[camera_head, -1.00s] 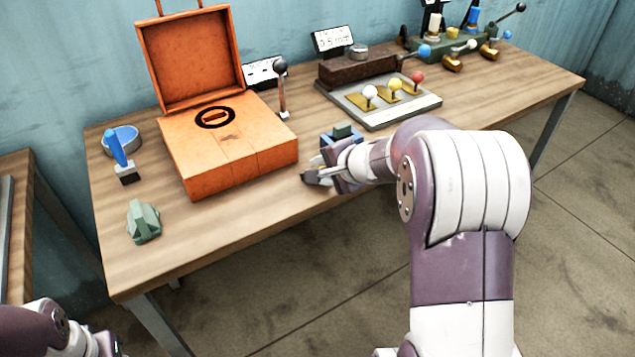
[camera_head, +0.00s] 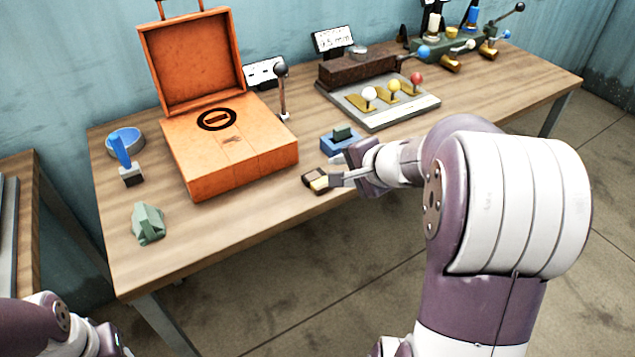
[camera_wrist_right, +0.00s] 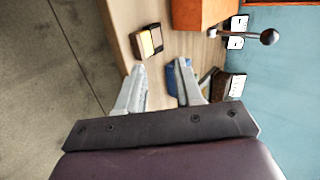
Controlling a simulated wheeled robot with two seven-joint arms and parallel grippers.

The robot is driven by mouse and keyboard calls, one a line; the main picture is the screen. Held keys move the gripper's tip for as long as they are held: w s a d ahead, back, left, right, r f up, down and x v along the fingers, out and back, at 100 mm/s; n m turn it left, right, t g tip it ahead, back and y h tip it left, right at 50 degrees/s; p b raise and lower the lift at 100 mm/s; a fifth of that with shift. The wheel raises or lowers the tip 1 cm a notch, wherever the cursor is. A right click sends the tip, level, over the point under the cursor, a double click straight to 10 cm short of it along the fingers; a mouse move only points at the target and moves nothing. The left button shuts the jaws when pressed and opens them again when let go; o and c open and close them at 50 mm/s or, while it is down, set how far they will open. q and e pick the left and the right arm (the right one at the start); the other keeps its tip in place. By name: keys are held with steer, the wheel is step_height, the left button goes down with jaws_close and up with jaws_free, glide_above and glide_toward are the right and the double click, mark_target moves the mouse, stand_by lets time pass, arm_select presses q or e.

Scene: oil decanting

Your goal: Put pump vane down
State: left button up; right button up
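The pump vane appears to be the small dark block with a pale yellow part (camera_head: 316,180), lying on the wooden table (camera_head: 225,225) near its front edge, right of the orange case. It also shows in the right wrist view (camera_wrist_right: 147,41), just beyond the fingertips. My right gripper (camera_head: 336,170) is open, its fingers apart and empty, just right of the block. The wrist view shows both fingers spread (camera_wrist_right: 161,66), with clear space between them and the block. My left arm is at the lower left corner; its fingers cannot be made out.
An open orange case (camera_head: 235,160) stands left of the block. A blue block with a green top (camera_head: 341,140) sits close behind my right gripper. A green faceted piece (camera_head: 148,223) and a blue-handled tool (camera_head: 122,152) are at the left.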

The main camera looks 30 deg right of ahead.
step_height(320, 180, up, 8)
steer(key=s+p, duration=0.2)
steer(key=p, duration=0.3)
steer(key=shift+d+p, duration=0.2)
steer(key=shift+p, duration=0.1)
steer(key=shift+s+f, duration=0.1)
steer(key=shift+s, duration=0.05)
steer(key=s+a+f+n+g+p, duration=0.1)
steer(key=s+f+n+g, duration=0.2)
steer(key=s+f+g, duration=0.15)
steer(key=s+a+n+g+h+p, duration=0.1)
steer(key=s+a+n+g+p, duration=0.3)
steer(key=a+n, duration=0.7)
steer(key=shift+s+a+f+n+h+p, duration=0.15)
steer(key=shift+s+a+n+h+p, duration=0.25)
steer(key=shift+s+n+p, duration=0.75)
steer(key=shift+d, duration=0.15)
